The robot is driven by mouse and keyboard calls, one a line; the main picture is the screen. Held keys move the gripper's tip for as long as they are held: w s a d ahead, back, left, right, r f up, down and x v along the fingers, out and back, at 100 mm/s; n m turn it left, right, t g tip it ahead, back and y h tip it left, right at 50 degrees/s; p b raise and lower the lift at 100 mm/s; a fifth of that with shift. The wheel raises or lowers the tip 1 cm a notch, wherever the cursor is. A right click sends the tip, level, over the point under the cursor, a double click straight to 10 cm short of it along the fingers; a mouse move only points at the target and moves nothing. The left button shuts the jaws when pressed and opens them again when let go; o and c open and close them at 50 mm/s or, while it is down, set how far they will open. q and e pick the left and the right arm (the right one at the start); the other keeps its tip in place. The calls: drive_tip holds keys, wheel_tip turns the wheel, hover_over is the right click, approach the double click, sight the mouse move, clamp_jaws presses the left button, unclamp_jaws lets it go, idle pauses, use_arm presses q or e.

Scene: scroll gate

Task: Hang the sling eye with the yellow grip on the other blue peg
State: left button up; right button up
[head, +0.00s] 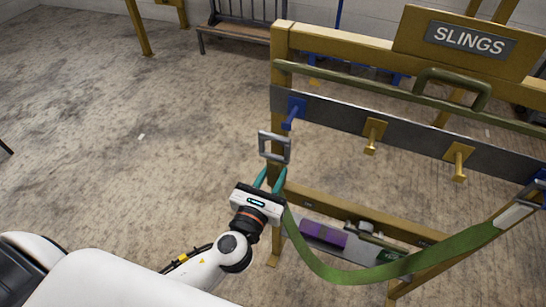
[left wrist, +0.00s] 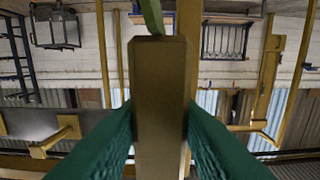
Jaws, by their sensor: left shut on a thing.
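My left gripper (head: 270,180) is shut on the yellow grip, a tan-yellow block (left wrist: 158,100) between its teal fingers in the left wrist view. In the head view the fingers mostly hide the grip. A grey rectangular sling eye (head: 275,147) stands upright above the fingers. It is just below the tip of the left blue peg (head: 291,113) in the picture, and no peg shows through it. The green sling (head: 350,272) sags from the gripper to the right blue peg (head: 540,176), at the picture's edge. A pale sleeve (head: 514,216) covers its upper right part. My right gripper is out of view.
The yellow rack has a grey rail (head: 335,113) with two yellow pegs (head: 374,135) (head: 458,160) between the blue ones. A green bar with a handle (head: 450,78) runs above, under a SLINGS sign (head: 470,40). A purple item (head: 323,234) lies low. Floor left is clear.

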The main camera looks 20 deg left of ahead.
use_arm(q)
drive_tip(key=shift+w+r, duration=0.1)
drive_tip(key=shift+r, duration=0.1)
drive_tip(key=w+f+b, duration=0.1)
drive_tip(key=w, duration=0.9)
drive_tip(key=shift+d+f, duration=0.2)
drive_tip(key=shift+f, duration=0.15)
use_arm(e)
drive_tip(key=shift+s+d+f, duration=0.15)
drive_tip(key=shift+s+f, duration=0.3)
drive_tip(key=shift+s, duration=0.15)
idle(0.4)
use_arm(q)
drive_tip(key=shift+w, duration=0.1)
idle(0.4)
drive_tip(key=o, duration=1.4)
drive_tip(key=shift+f, duration=0.2)
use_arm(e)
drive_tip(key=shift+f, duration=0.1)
